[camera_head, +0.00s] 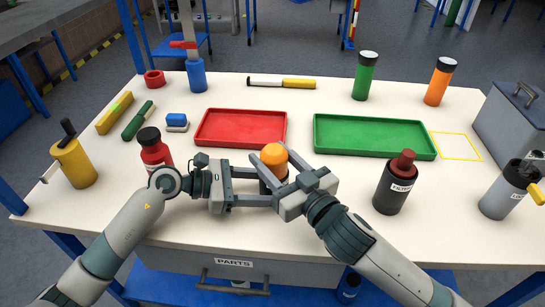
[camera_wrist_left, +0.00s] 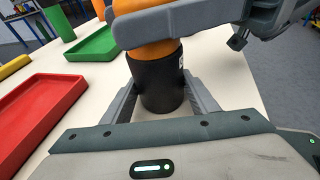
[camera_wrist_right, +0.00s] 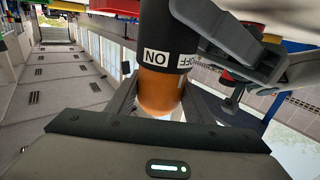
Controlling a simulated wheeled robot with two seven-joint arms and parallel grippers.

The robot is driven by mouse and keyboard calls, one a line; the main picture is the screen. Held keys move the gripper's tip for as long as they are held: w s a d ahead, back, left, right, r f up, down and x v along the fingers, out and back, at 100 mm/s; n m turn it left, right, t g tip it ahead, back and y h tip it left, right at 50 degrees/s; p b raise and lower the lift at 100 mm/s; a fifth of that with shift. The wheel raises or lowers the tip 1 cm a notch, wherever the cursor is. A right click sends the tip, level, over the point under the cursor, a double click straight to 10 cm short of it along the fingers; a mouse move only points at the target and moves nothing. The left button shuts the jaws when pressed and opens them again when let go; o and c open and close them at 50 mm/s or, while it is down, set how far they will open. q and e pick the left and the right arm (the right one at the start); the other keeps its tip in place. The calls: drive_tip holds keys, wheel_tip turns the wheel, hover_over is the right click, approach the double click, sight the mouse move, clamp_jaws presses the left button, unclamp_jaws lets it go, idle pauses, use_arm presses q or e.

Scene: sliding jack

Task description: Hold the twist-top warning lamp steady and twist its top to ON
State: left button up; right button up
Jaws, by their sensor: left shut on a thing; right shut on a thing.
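The warning lamp has an orange top (camera_head: 273,154) and a black body (camera_wrist_left: 157,80); it stands near the table's front middle. My left gripper (camera_head: 262,187) is shut around the black body, low on the lamp. My right gripper (camera_head: 278,167) is shut on the orange top, which shows between its fingers in the right wrist view (camera_wrist_right: 158,92). That view is upside down and shows an ON label (camera_wrist_right: 156,57) and an OFF label (camera_wrist_right: 187,62) on the body. A small pale mark on the top seems nearer OFF. The fingers hide part of the lamp.
A red tray (camera_head: 240,142) and a green tray (camera_head: 375,153) lie behind the lamp. A red bottle (camera_head: 153,153) stands close to my left arm. A black cylinder with a red top (camera_head: 391,190) stands right of my right gripper. A grey cylinder (camera_head: 500,200) is farther right.

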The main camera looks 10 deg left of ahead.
drive_tip(key=shift+f+n+g+y, duration=0.1)
drive_tip(key=shift+n+g+y, duration=0.3)
drive_tip(key=shift+s+a+n+g+y, duration=0.1)
drive_tip(key=shift+n+g+y, duration=1)
drive_tip(key=shift+g, duration=0.3)
drive_tip(key=shift+s+a+n+g+y, duration=0.1)
drive_tip(key=shift+n+g+y, duration=0.95)
drive_tip(key=shift+g, duration=0.35)
drive_tip(key=shift+n+g, duration=0.25)
drive_tip(key=shift+g, duration=0.35)
drive_tip(key=shift+d, duration=0.15)
drive_tip(key=o, duration=1)
drive_tip(key=shift+o, duration=0.2)
drive_tip(key=shift+d, duration=0.15)
drive_tip(key=v, duration=1.1)
drive_tip(key=shift+s+d, duration=0.15)
drive_tip(key=shift+d, duration=0.2)
